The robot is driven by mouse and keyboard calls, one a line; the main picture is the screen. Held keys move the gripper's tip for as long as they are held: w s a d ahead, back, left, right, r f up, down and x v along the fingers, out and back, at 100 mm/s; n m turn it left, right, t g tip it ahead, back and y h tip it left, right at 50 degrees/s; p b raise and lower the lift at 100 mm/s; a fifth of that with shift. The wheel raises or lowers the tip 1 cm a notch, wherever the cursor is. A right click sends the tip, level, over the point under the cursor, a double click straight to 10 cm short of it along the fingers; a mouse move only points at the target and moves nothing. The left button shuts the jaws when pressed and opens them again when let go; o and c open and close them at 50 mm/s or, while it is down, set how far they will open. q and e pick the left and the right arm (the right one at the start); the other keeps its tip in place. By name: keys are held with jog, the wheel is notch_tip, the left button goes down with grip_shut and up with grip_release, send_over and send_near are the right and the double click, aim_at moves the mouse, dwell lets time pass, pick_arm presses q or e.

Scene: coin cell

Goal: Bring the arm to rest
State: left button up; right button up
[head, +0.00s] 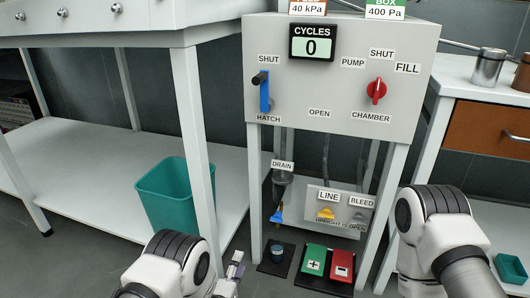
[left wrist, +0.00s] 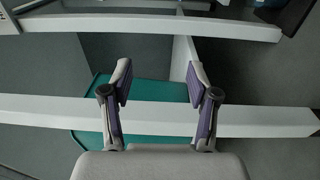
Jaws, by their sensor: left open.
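My left arm (head: 170,262) comes in at the bottom of the head view, left of the middle. My left gripper (head: 236,272) shows in part beside it, low in front of the cabinet stand. In the left wrist view the left gripper (left wrist: 160,85) has its two purple-padded fingers apart, with nothing between them. It is above a white frame bar and the teal bin. My right arm (head: 440,240) is at the lower right of the head view; its gripper is out of the picture.
A grey cabinet (head: 340,80) carries a blue hatch lever (head: 265,92), a red chamber knob (head: 376,91) and a counter reading 0. Below are a yellow line valve (head: 326,214), a drain valve (head: 277,213) and green and red boxes (head: 315,262). A teal bin (head: 175,200) stands left.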

pick_arm(q)
jog(key=s+a+m+g+y+p, duration=0.2)
jog(key=s+a+g+y+p, duration=0.4)
jog(key=s+a, duration=0.75)
jog(key=s+a+f+m+g+h+b, duration=0.15)
jog(key=s+m+g, duration=0.45)
jog(key=s, duration=0.7)
jog(key=s+a+f+m+g, duration=0.15)
jog(key=s+m+g, duration=0.45)
jog(key=s, duration=0.7)
notch_tip(320, 180, up, 38)
jog(key=p, duration=3.7)
jog(key=shift+w+a+r+p, duration=0.15)
jog(key=shift+w+a+p, duration=0.15)
jog(key=shift+w+a, duration=0.15)
